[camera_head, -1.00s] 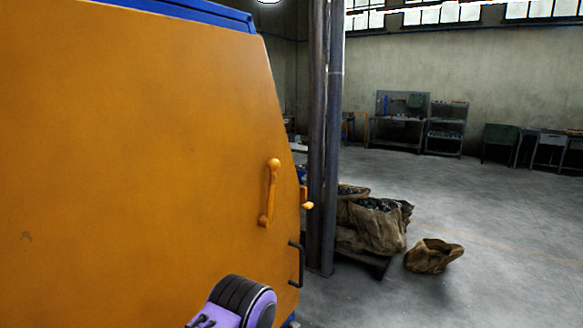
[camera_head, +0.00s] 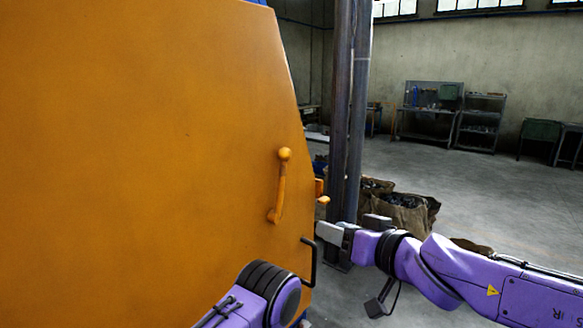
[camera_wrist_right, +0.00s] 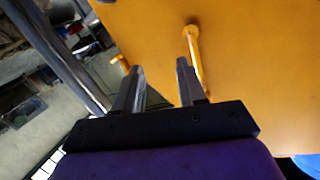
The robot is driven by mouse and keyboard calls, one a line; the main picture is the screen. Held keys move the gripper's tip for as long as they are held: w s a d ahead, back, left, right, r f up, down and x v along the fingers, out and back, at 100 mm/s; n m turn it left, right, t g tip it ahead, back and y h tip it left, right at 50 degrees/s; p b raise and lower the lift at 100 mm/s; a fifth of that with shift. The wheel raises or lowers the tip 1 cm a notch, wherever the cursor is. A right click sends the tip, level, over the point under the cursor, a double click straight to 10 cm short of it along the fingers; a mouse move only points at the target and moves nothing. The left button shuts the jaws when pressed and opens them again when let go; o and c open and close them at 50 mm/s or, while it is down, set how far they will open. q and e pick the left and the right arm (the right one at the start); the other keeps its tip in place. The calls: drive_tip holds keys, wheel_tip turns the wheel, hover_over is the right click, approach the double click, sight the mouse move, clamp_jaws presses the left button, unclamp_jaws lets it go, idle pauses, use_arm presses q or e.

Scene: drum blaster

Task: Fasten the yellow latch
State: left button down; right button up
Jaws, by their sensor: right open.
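The yellow latch (camera_head: 280,188) is an upright lever with a round knob on top, mounted near the right edge of the large orange door (camera_head: 130,160). A small yellow piece (camera_head: 322,196) sticks out past the door edge beside it. My right gripper (camera_head: 348,226) is open and empty, below and right of the latch, level with the black door handle. In the right wrist view the open fingers (camera_wrist_right: 160,68) point at the door; the latch (camera_wrist_right: 195,55) lies beyond the right finger, partly hidden by it, and the small piece (camera_wrist_right: 122,63) is left of the fingers. My left gripper is out of view.
The black bar handle (camera_head: 311,262) sits below the latch, close to my right gripper. A dark vertical post (camera_head: 342,90) stands just behind the door edge. Sacks (camera_head: 403,212) lie behind my right arm. Workbenches line the far wall, with open floor before them.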

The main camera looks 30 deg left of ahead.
sight(286, 163)
wheel_tip(286, 163, up, 11)
drive_tip(key=s+a+n+y, duration=0.1)
drive_tip(key=s+n+y, duration=0.1)
drive_tip(key=n+y, duration=0.1)
drive_tip(key=shift+g, duration=0.3)
drive_tip(key=p+x, duration=0.6)
drive_tip(key=x, duration=0.3)
drive_tip(key=shift+w+a+p, duration=0.1)
drive_tip(key=shift+a+p, duration=0.2)
drive_tip(key=shift+a, duration=0.05)
drive_tip(key=shift+w+a+f, duration=0.1)
drive_tip(key=shift+a+f, duration=0.1)
drive_tip(key=shift+a, duration=0.05)
drive_tip(key=shift+f, duration=0.15)
drive_tip(key=shift+w, duration=0.1)
clamp_jaws()
